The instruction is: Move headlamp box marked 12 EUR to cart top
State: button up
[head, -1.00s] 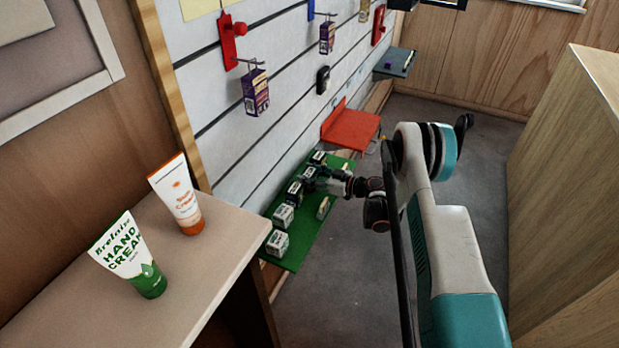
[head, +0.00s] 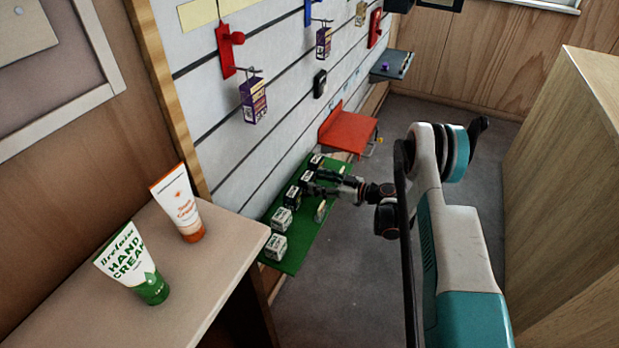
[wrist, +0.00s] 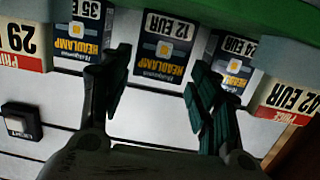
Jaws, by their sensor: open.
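The headlamp box marked 12 EUR (wrist: 166,47) is dark blue with a white price band and appears upside down in the wrist view. It stands between two similar headlamp boxes, one marked 35 (wrist: 75,32) and one marked 24 EUR (wrist: 230,62). My gripper (wrist: 160,88) is open, its two fingers on either side of the 12 EUR box's front, with nothing held. In the head view my gripper (head: 315,182) is at the row of boxes on the green shelf (head: 290,262); the fingers partly hide the boxes there. I cannot identify a cart for certain.
A red shelf (head: 347,133) lies just beyond the green one. A beige top at left (head: 215,255) holds a hand cream tube (head: 132,262) and a sun cream tube (head: 178,203). Grey floor is clear.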

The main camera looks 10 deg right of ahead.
aim_at(308, 176)
jog(key=shift+o, duration=0.3)
jog(key=p+v, duration=0.1)
jog(key=v, duration=0.5)
jog(key=shift+s+d+p, duration=0.15)
jog(key=shift+d+p, duration=0.1)
jog(key=shift+p, duration=0.1)
jog(key=shift+g+h, duration=0.6)
jog(key=w+a, duration=0.1)
jog(key=w+a+b, duration=0.1)
jog(key=a, duration=0.1)
jog(key=w+a, duration=0.1)
jog(key=shift+a+r, duration=0.2)
jog(key=shift+r, duration=0.2)
jog(key=shift+w+r+b+x, duration=0.1)
jog(key=shift+b+x, duration=0.7)
jog(key=shift+x, duration=0.8)
jog(key=shift+w+r+b+x, duration=0.1)
jog(key=shift+b+x, duration=0.7)
jog(key=shift+x, duration=0.75)
jog(key=shift+r, duration=0.1)
jog(key=c, duration=1)
jog(key=shift+r, duration=0.1)
